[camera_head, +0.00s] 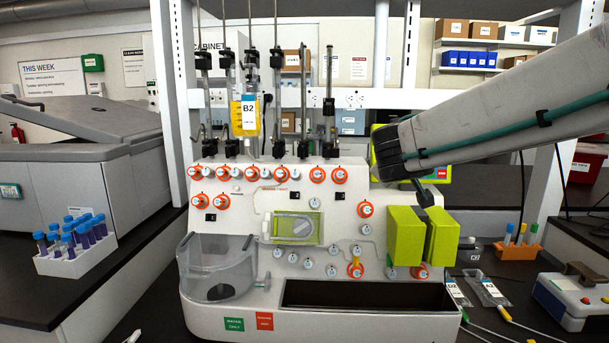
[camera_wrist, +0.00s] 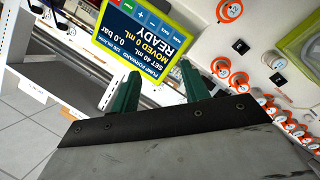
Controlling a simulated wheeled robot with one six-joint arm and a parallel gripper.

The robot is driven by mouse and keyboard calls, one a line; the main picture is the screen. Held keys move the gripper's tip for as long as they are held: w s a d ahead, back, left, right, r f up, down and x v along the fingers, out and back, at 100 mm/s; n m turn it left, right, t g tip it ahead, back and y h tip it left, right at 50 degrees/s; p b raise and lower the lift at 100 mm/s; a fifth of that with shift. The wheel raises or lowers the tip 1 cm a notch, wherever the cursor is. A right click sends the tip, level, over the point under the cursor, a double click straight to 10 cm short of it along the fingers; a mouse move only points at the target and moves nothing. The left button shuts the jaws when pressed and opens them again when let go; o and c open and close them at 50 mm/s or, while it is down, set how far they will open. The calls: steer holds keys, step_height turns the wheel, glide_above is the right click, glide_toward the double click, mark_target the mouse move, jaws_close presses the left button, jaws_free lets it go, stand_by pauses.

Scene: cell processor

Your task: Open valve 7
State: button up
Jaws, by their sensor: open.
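The cell processor (camera_head: 255,226) stands mid-picture in the head view, with several round valve knobs in orange rings on its white front. Their labels are too small to read, so I cannot tell which is valve 7. Orange-ringed knobs also show at the right of the wrist view, one of them a valve knob (camera_wrist: 239,80) right of the fingers. My gripper (camera_wrist: 158,68) is open and empty, its two green fingers apart in front of the display (camera_wrist: 146,32), touching no knob that I can see. In the head view my arm reaches in from the right to the processor's upper right.
The display reads READY, MOVED 0 mL. Two yellow-green blocks (camera_head: 405,237) stick out at the processor's right front. A yellow B2 bag (camera_head: 249,117) hangs among the upright poles.

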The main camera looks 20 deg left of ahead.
steer(key=a+f+n+y, duration=0.3)
steer(key=a+n+y, duration=0.15)
steer(key=a, duration=1.15)
steer(key=n+g+y, duration=0.1)
steer(key=n+y, duration=0.2)
glide_toward(281, 173)
steer(key=x, duration=0.8)
steer(key=shift+s, duration=0.1)
steer(key=shift+w+a+f, duration=0.1)
steer(key=shift+w+a, duration=0.1)
steer(key=shift+w, duration=0.15)
steer(key=c, duration=1)
